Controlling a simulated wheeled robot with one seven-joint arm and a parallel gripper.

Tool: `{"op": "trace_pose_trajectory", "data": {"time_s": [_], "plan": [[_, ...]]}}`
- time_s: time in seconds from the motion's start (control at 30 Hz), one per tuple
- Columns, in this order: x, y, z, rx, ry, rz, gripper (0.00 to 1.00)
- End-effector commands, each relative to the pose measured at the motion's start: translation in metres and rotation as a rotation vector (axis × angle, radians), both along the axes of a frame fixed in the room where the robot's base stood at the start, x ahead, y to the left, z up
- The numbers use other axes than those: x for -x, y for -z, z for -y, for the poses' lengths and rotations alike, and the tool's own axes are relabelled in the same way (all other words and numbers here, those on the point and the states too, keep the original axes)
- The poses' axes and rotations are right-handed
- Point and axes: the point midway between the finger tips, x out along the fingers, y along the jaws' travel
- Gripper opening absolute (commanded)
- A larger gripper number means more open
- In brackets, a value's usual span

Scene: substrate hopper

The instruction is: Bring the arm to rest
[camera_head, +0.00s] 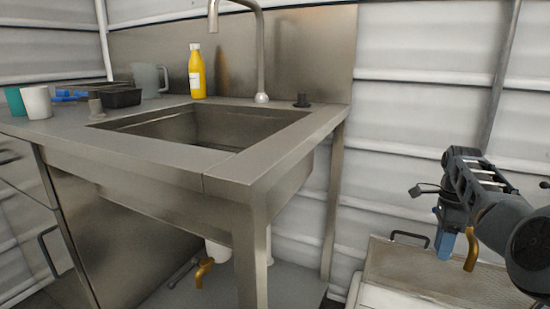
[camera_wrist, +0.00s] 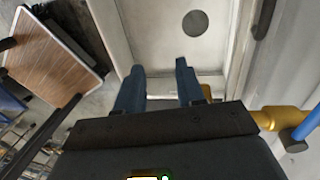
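My gripper (camera_head: 445,243) is at the right of the head view, in front of the white ribbed wall and above a pale box with a mesh-like top. In the wrist view its two blue fingers (camera_wrist: 158,82) stand apart with nothing between them. The gripper is open and empty. My arm comes in from the right edge of the head view, and most of it is out of frame. A gold-coloured piece (camera_head: 471,250) shows beside the fingers; I cannot tell what it belongs to.
The steel sink counter (camera_head: 235,184) fills the left and middle. It bears a yellow bottle (camera_head: 197,74), a clear jug (camera_head: 150,80), a black tray (camera_head: 121,98) and cups. The pale box (camera_head: 390,266) has a dark handle. A wood-topped piece (camera_wrist: 50,58) shows in the wrist view.

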Motion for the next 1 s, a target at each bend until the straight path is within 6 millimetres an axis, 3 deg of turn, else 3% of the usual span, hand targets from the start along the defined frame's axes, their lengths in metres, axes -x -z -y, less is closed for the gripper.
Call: {"op": "trace_pose_trajectory", "data": {"time_s": [0.37, 0.57, 0.8, 1.0], "plan": [[0.011, 0.060, 0.006, 0.037, -0.065, 0.054, 0.38], [0.026, 0.110, 0.012, 0.077, -0.131, 0.104, 0.38], [0.067, 0.197, 0.019, 0.175, -0.292, 0.200, 0.38], [0.114, 0.256, 0.018, 0.276, -0.468, 0.284, 0.38]]}}
